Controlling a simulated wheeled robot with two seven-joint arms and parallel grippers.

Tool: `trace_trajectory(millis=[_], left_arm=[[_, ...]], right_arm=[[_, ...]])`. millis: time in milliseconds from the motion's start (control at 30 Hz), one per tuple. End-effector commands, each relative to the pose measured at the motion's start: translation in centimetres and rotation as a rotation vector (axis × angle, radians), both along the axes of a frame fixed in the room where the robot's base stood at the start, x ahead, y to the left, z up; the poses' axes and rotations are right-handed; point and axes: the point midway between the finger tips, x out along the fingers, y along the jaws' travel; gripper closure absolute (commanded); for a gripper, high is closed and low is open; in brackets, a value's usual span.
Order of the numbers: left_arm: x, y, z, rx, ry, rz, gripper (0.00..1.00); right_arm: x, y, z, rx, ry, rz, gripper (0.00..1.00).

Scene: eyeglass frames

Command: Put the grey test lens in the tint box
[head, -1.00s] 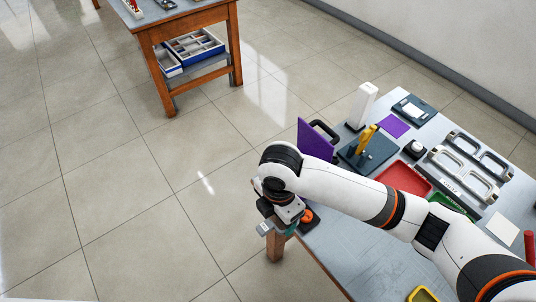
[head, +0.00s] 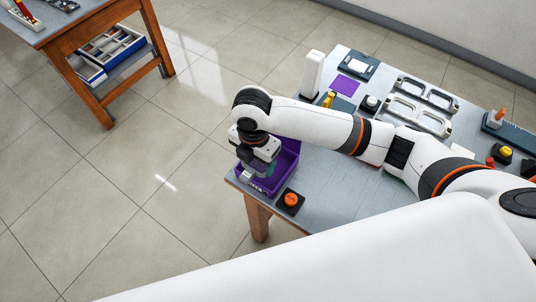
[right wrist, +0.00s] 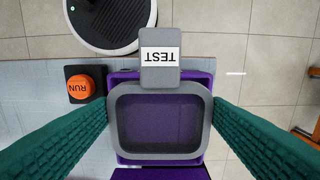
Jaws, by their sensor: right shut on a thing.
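My right gripper (head: 262,172) is over the purple box (head: 291,163) at the table's near left corner. In the right wrist view its two green fingers (right wrist: 160,112) are shut on the grey test lens (right wrist: 160,92), one on each side of its rounded frame. The lens has a grey tab with a label reading TEST. The purple box (right wrist: 207,80) shows below and through the lens; I cannot tell the height between them. In the head view the lens is mostly hidden by the gripper. My left gripper is not in view.
An orange RUN button (head: 291,199) on a black base stands close to the box. A white upright block (head: 312,75), a purple square (head: 346,87) and metal frame trays (head: 420,105) lie farther back. Another wooden table (head: 85,45) stands across the floor.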

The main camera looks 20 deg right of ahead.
Motion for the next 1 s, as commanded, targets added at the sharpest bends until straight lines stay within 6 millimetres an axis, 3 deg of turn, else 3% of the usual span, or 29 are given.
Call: trace_trajectory(millis=[233,767,1000], left_arm=[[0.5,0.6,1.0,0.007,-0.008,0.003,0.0],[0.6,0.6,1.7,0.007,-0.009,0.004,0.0],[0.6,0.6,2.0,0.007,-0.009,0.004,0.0]], right_arm=[[3.3,-4.2,0.2,-0.001,0.0,-0.004,0.53],[3.0,-4.0,-6.5,-0.001,0.003,0.001,0.53],[3.3,-4.3,-7.0,0.001,-0.001,0.001,0.53]])
